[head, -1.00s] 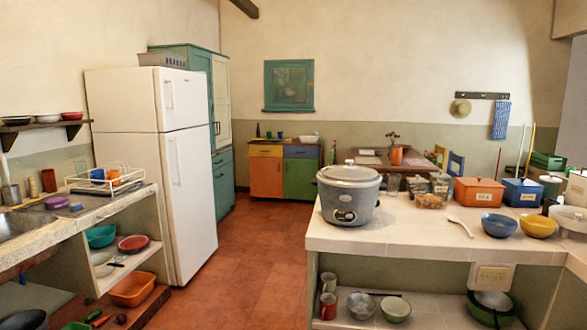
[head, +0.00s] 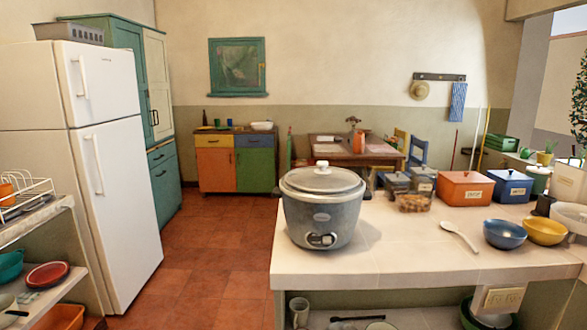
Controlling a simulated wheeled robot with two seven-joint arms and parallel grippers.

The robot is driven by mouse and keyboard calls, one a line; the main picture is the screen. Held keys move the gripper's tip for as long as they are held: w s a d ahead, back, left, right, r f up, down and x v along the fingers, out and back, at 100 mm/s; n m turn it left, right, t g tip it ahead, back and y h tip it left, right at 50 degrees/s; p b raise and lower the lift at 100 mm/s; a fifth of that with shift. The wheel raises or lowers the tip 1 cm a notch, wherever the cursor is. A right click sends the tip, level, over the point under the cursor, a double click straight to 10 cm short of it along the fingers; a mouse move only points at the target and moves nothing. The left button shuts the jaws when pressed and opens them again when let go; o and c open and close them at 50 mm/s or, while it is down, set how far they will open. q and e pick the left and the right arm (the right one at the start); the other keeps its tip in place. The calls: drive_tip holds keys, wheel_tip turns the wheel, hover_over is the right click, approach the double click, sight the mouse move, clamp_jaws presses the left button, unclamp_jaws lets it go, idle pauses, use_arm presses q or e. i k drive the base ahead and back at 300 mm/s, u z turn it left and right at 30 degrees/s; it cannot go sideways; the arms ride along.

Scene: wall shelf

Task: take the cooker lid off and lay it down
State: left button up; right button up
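The grey cooker (head: 322,222) stands upright on the left end of the tiled counter (head: 400,255) in the head view. Its grey lid (head: 345,182) sits on top of it, with a pale knob (head: 321,167) at the centre. A dark switch panel faces me on the cooker's front. Neither of my grippers shows in the head view.
To the cooker's right are jars (head: 397,186), an orange box (head: 466,188), a blue box (head: 506,187), a white spoon (head: 459,236), a blue bowl (head: 504,234) and a yellow bowl (head: 545,231). The counter's front middle is clear. A fridge (head: 85,150) stands left across the open floor.

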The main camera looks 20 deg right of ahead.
sight(322, 177)
drive_tip(key=z, duration=0.6)
drive_tip(key=i, duration=1)
drive_tip(key=z, duration=1)
